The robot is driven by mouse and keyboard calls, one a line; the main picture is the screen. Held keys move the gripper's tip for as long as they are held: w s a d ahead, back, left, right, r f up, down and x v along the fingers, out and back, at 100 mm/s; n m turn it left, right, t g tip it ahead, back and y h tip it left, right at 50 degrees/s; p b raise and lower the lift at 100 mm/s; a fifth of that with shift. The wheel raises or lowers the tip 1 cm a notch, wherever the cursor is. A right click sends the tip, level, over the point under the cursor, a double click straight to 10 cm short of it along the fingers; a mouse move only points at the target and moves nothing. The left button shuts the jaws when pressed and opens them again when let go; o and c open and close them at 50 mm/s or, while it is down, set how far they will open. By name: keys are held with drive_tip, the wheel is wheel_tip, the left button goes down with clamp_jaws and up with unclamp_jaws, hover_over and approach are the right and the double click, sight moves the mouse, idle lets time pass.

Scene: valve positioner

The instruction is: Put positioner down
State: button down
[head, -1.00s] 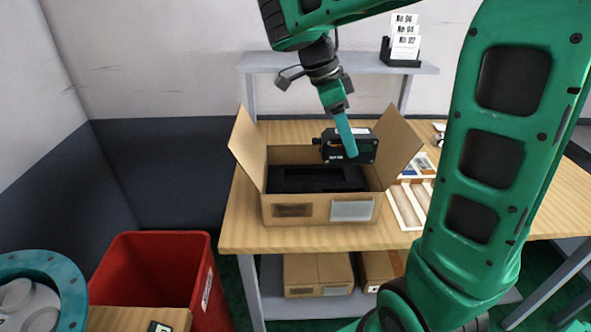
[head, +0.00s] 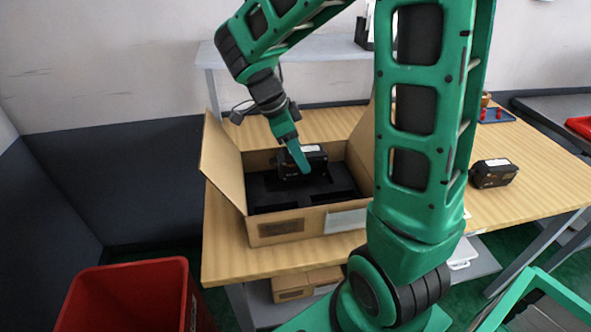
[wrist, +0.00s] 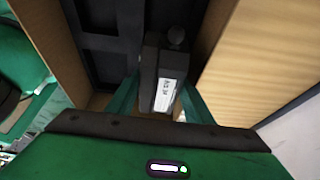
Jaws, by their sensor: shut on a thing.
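The positioner (head: 316,160) is a black block with a white label on top. My gripper (head: 304,160) is shut on it, with a teal finger across its near side in the head view. It is over the back part of an open cardboard box (head: 275,232) lined with black foam (head: 262,197). In the wrist view the positioner (wrist: 163,75) sits between the two teal fingers, its label facing the camera. The foam has recesses; I cannot tell whether the positioner touches it.
The box's left flap (head: 222,160) stands up beside my gripper. Another black unit (head: 493,173) sits on the wooden table (head: 228,262) at right. A red bin (head: 125,297) stands on the floor at lower left. A shelf (head: 318,54) is behind.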

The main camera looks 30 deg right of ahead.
sight(299, 169)
drive_tip(key=shift+f, duration=2.25)
drive_tip(key=shift+f, duration=0.1)
drive_tip(key=c, duration=1.2)
unclamp_jaws()
drive_tip(key=v, duration=1.2)
drive_tip(key=shift+a, duration=0.1)
